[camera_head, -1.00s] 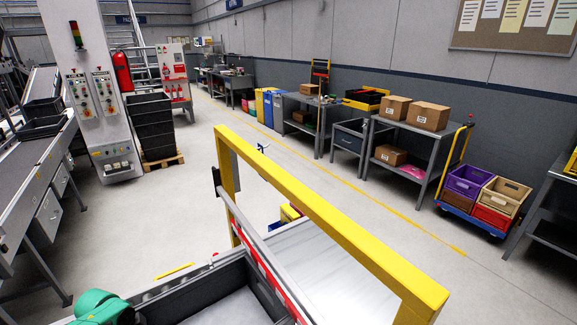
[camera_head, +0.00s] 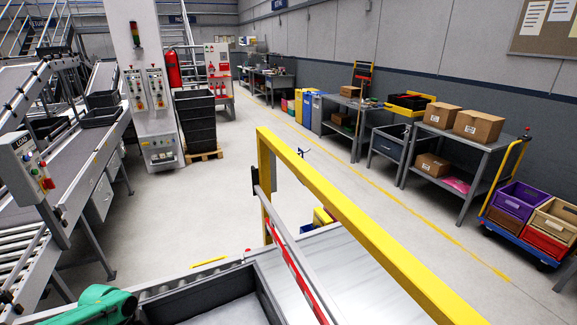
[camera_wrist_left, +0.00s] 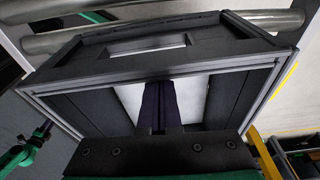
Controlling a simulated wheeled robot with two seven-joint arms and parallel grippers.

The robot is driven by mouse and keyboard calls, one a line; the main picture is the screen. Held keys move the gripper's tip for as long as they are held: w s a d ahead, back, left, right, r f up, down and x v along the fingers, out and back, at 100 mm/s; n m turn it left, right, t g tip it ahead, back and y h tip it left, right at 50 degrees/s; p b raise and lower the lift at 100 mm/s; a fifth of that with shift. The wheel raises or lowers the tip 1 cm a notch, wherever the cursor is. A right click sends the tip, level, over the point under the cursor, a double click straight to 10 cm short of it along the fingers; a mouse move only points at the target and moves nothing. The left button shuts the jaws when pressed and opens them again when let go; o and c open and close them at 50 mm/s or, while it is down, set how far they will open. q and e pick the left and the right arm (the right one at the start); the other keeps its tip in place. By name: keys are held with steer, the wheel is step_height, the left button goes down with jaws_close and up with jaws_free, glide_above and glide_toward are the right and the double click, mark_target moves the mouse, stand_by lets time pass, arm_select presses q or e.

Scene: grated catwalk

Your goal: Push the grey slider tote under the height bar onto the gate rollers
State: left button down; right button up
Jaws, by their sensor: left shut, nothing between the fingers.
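The grey slider tote (camera_head: 212,287) is at the bottom of the head view, an open dark box partly cut off by the frame edge. The yellow height bar (camera_head: 365,235) runs diagonally to its right. My left arm's green link shows beside the tote at lower left; its gripper is hidden there. In the left wrist view, my left gripper (camera_wrist_left: 163,88) has its dark fingers together, empty, against the tote (camera_wrist_left: 225,62). Contact is unclear. Metal rollers (camera_wrist_left: 215,20) show beyond the tote. A green arm part of mine with a dark end is at far left; its jaw state is unclear.
A red-edged rail (camera_head: 290,265) and a smooth metal surface (camera_head: 335,265) lie right of the tote. A conveyor with a LOAD control box (camera_head: 28,170) stands at left.

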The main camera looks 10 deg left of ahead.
stand_by(1.2)
arm_select(q)
step_height(320, 180, up, 8)
stand_by(0.6)
steer(key=shift+s, duration=0.1)
